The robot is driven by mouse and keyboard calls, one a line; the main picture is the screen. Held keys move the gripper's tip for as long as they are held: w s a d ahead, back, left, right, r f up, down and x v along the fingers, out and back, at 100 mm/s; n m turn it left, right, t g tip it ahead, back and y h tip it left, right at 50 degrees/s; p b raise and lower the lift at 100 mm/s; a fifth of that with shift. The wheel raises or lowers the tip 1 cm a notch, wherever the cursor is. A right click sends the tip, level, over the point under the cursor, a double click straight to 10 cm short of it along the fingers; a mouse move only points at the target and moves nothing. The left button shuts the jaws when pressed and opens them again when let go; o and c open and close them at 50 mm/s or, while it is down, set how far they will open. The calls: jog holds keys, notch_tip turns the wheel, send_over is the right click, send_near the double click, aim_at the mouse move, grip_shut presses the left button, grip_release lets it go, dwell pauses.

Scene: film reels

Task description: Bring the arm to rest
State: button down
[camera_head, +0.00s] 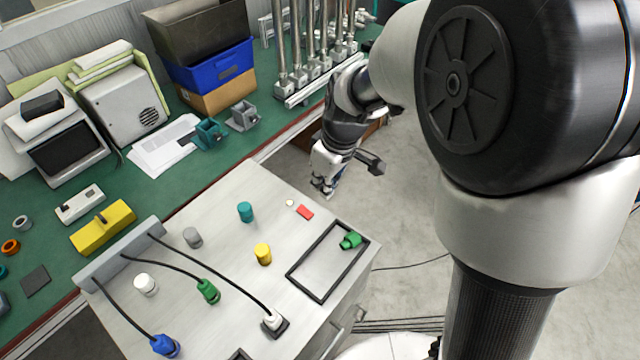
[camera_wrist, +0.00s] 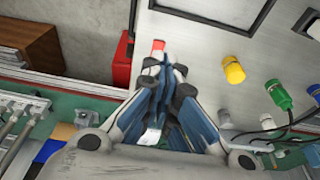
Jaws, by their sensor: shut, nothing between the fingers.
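My gripper (camera_head: 326,184) hangs beyond the far right edge of the grey cabinet top (camera_head: 190,275), apart from the things on it. Its fingers are shut with nothing between them. In the wrist view my gripper (camera_wrist: 160,72) shows its blue-grey fingers closed together. My arm comes in from the right of the head view and bends down to the gripper.
The cabinet top holds a black frame (camera_head: 291,277) with a green connector (camera_head: 350,240), a yellow cylinder (camera_head: 263,254), a teal cylinder (camera_head: 245,211), a red block (camera_head: 305,212) and cabled plugs. A green bench (camera_head: 190,188) with bins stands behind. Floor (camera_head: 415,225) is open on the right.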

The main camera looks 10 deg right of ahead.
dwell(0.4)
jog(key=s+d+r+m+t, duration=0.1)
jog(key=s+d+r+m, duration=0.1)
jog(key=s, duration=0.5)
jog(key=s+d+r+m+t+h, duration=0.1)
jog(key=s+d+r+m, duration=0.2)
jog(key=s+r, duration=0.3)
jog(key=s+d+r+m+t, duration=0.1)
jog(key=s+d+r+m, duration=0.2)
jog(key=s, duration=0.6)
jog(key=shift+s+r+m+h, duration=0.3)
jog(key=shift+r+m, duration=0.2)
jog(key=shift+r, duration=0.4)
